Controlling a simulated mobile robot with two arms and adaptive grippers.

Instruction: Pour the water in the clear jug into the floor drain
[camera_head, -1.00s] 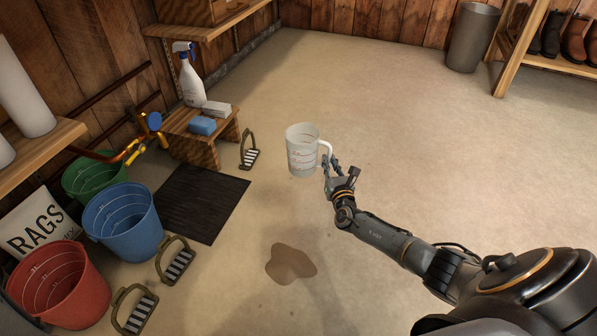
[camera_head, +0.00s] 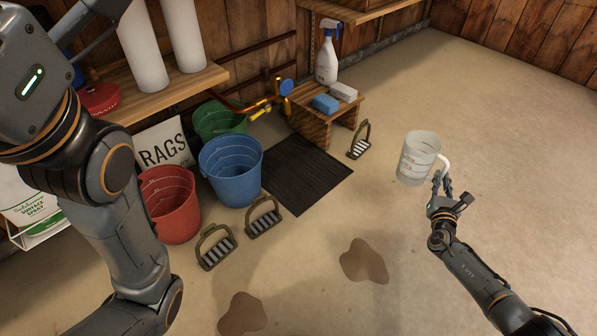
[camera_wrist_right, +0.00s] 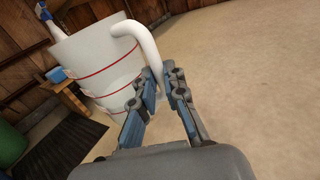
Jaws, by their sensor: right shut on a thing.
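The clear jug (camera_head: 416,158), with marked lines on its side and a white handle, is held above the floor at the right in the head view. It also shows in the right wrist view (camera_wrist_right: 90,75), with red lines. My right gripper (camera_head: 442,184) is shut on the jug's handle; its fingers (camera_wrist_right: 164,88) are on either side of it in the wrist view. The jug looks about upright. I cannot make out the water level. No floor drain can be seen; a dark mat (camera_head: 298,172) lies on the floor left of the jug. My left gripper is out of view.
Green (camera_head: 222,118), blue (camera_head: 231,170) and red (camera_head: 170,204) buckets stand left of the mat. Stirrups (camera_head: 263,218) lie near them. A small stool (camera_head: 312,124) with a spray bottle (camera_head: 327,62) stands behind the mat. Brown puddles (camera_head: 364,262) mark the floor. Floor on the right is open.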

